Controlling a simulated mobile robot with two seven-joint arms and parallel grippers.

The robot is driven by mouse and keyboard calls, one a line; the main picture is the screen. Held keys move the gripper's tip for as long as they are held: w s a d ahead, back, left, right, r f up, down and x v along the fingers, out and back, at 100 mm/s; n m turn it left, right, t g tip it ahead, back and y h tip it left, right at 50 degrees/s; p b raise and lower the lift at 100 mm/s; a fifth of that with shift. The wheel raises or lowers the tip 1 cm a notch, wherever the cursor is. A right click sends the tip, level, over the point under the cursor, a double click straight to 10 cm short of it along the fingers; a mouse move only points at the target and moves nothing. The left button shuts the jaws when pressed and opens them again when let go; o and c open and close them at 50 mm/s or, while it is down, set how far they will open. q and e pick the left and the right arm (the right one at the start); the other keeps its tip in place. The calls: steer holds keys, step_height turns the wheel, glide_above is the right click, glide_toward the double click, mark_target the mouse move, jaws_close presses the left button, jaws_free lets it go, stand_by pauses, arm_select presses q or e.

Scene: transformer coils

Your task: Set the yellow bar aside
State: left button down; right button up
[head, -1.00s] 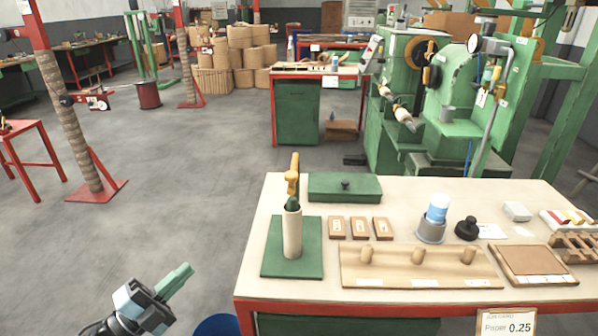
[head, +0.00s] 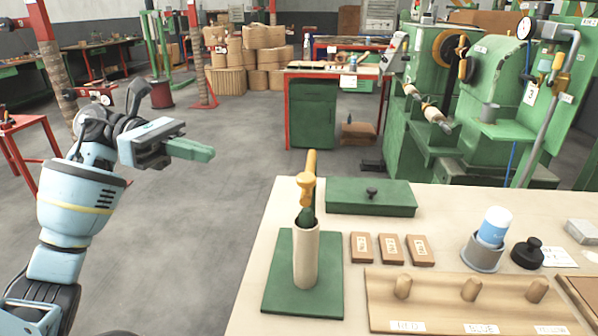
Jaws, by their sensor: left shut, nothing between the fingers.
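A yellow-orange upright piece (head: 308,180) with a rounded knob sticks out of the top of a beige tube (head: 306,255). A dark green part shows at the tube's mouth; what is inside lower down is hidden. I cannot tell whether this piece is the yellow bar of the task; no other clear yellow bar shows on the bench now. The tube stands upright on a green square base (head: 278,295). My left gripper (head: 200,150) is shut and empty, over the floor left of the bench, its green fingers pointing right. My right gripper is out of view.
On the bench (head: 262,245) are a green lidded box (head: 340,200), several small brown blocks (head: 390,248), a wooden peg board (head: 440,312), a blue-and-white bottle in a grey cup (head: 483,257) and a black knob (head: 527,253). Green machines (head: 420,130) stand behind.

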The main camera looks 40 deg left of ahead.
arm_select(q)
steer(key=shift+w+a+r+m+y, duration=0.2)
steer(key=shift+a+r+m+y, duration=0.1)
steer(key=shift+a+m, duration=0.1)
steer(key=shift+d, duration=0.2)
steer(key=p+x, duration=0.2)
steer(key=x, duration=1.1)
steer(key=shift+d, duration=0.4)
steer(key=shift+w+d+f, duration=0.1)
